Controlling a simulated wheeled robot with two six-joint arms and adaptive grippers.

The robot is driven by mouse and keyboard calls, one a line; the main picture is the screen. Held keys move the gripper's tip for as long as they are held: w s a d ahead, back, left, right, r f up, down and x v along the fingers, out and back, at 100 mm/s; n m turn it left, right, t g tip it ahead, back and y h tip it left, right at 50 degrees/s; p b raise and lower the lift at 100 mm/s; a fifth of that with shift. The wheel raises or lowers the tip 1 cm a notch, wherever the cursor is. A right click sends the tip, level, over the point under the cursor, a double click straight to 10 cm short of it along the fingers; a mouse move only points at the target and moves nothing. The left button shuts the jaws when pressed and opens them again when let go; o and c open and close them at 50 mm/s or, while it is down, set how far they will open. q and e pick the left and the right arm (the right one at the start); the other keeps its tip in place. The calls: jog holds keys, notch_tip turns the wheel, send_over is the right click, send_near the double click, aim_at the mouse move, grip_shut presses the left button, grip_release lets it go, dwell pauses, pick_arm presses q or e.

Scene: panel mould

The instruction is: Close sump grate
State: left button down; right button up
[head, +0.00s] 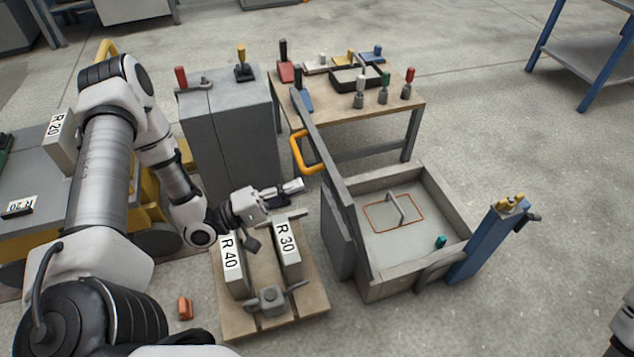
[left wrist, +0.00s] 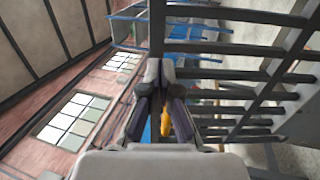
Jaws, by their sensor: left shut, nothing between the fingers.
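The sump grate (head: 331,172) stands raised and nearly edge-on along the left side of the open grey sump box (head: 455,210). A yellow handle (head: 297,152) sticks out from its left face. In the left wrist view the grate's dark bars (left wrist: 250,75) fill the right side, close to the fingers. My left gripper (head: 300,186) is shut and empty, left of the grate and below the handle. Whether it touches the grate I cannot tell. In the left wrist view its fingers (left wrist: 160,75) show, with a small orange-yellow piece (left wrist: 178,123) near them. My right gripper is not in view.
A grey cabinet (head: 230,140) and a tool table (head: 410,105) stand behind. A blue post (head: 487,243) stands right of the box.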

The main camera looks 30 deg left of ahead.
pick_arm(q)
jog(key=b+x, duration=0.1)
jog(key=x, duration=0.4)
jog(key=shift+w+d+r, duration=0.1)
